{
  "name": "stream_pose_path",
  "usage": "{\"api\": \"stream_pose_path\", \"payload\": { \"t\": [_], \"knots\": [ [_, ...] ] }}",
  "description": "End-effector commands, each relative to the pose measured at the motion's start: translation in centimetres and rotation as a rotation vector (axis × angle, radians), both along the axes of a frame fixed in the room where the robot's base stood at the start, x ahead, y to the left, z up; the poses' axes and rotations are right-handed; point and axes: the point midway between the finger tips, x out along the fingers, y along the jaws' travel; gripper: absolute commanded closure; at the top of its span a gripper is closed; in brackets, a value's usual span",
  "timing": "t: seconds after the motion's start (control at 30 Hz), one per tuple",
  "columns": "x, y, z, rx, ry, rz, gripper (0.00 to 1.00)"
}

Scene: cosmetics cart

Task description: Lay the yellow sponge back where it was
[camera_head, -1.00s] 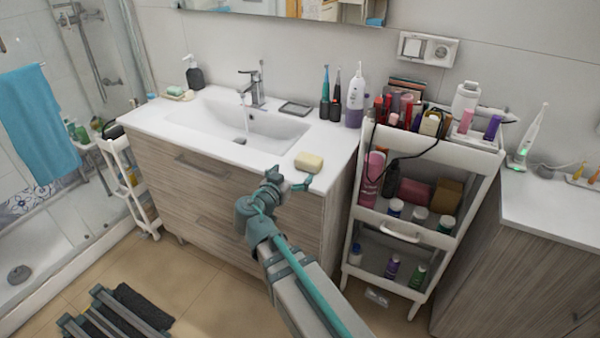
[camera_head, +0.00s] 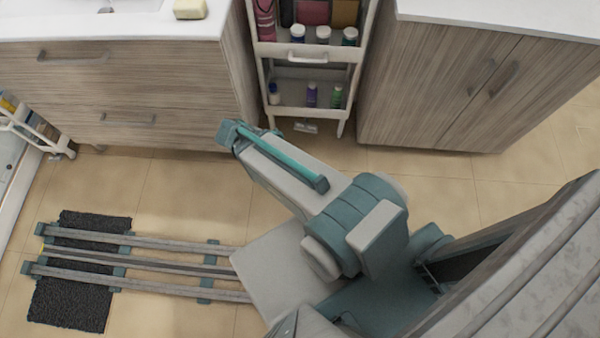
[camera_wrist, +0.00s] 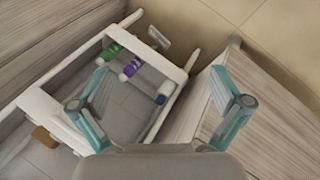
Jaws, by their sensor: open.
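The yellow sponge (camera_head: 190,9) lies on the white countertop (camera_head: 120,25) near its right front corner, at the top edge of the head view. Nothing holds it. My gripper (camera_wrist: 160,82) is open and empty in the wrist view, with its two teal fingers wide apart. It points down towards the white cart and is away from the sponge. In the head view the fingers cannot be made out. The sponge is not in the wrist view.
The white cart (camera_head: 350,113) stands between the sink cabinet (camera_head: 150,95) and another wooden cabinet (camera_head: 440,90). Small bottles (camera_wrist: 131,67) stand on its lower shelf. A dark mat (camera_head: 65,305) lies on the floor at left. Tiled floor is open in front of the cabinets.

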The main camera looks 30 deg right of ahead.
Motion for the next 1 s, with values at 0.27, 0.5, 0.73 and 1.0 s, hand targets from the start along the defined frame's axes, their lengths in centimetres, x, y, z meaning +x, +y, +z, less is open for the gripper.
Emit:
{"api": "stream_pose_path", "payload": {
  "t": [0.27,0.5,0.73,1.0],
  "knots": [
    [-15.1,0.5,-9.3,0.263,0.439,0.007,0.0],
    [-24.0,2.9,-12.3,0.494,0.647,0.015,0.0],
    [-26.5,3.9,-12.9,0.575,0.697,0.02,0.0],
    [-26.4,3.9,-12.6,0.576,0.698,0.021,0.0]
  ]
}}
